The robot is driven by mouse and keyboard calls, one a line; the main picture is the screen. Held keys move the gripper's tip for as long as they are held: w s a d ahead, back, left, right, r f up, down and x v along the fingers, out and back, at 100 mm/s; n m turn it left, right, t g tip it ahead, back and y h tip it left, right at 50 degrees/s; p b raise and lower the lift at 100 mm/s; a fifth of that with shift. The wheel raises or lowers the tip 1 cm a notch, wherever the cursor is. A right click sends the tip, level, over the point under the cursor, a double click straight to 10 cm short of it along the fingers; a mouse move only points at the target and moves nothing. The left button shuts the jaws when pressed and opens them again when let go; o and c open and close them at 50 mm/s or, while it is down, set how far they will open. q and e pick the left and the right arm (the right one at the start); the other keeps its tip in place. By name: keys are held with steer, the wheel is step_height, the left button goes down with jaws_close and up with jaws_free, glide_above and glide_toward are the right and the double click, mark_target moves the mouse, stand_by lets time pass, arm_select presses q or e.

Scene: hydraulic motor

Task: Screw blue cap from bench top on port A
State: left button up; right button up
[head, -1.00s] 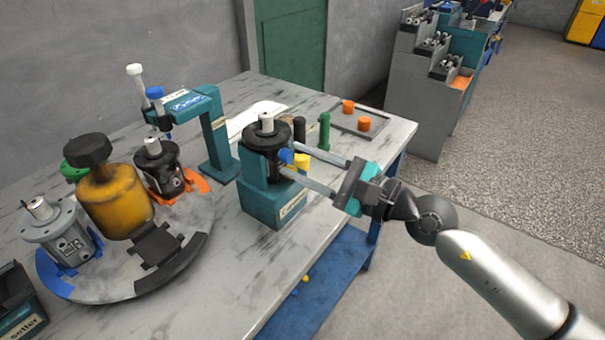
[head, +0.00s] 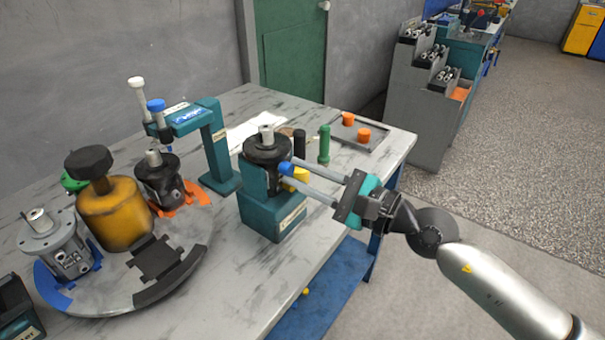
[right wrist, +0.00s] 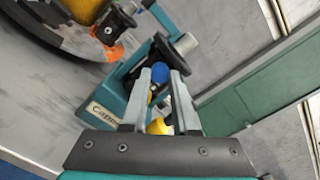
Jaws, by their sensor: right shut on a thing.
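The black hydraulic motor (head: 262,150) with a light shaft stands upright in a teal holder (head: 272,222) on the bench. My right gripper (head: 286,169) reaches it from the right. Its long fingers are shut on the blue cap (head: 286,168), which is at the motor's side facing the gripper. In the right wrist view the blue cap (right wrist: 159,73) shows between the fingertips, against the dark motor body. The port itself is hidden behind the cap, so I cannot tell how far the cap is on. My left gripper is not in view.
A yellow cap (head: 297,179) is just below the right fingers. A green peg (head: 324,144) and a black peg (head: 299,144) stand behind. A tray (head: 372,138) with orange caps is at the back right. A turntable (head: 125,292) with motors and a teal press (head: 218,150) are left.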

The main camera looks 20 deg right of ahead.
jaws_close()
steer(key=m+p, duration=0.2)
steer(key=m, duration=0.1)
steer(key=shift+m, duration=0.4)
steer(key=shift+m+p, duration=0.55)
steer(key=shift+m, duration=0.25)
steer(key=shift+f, duration=0.1)
steer(key=shift+m, duration=0.3)
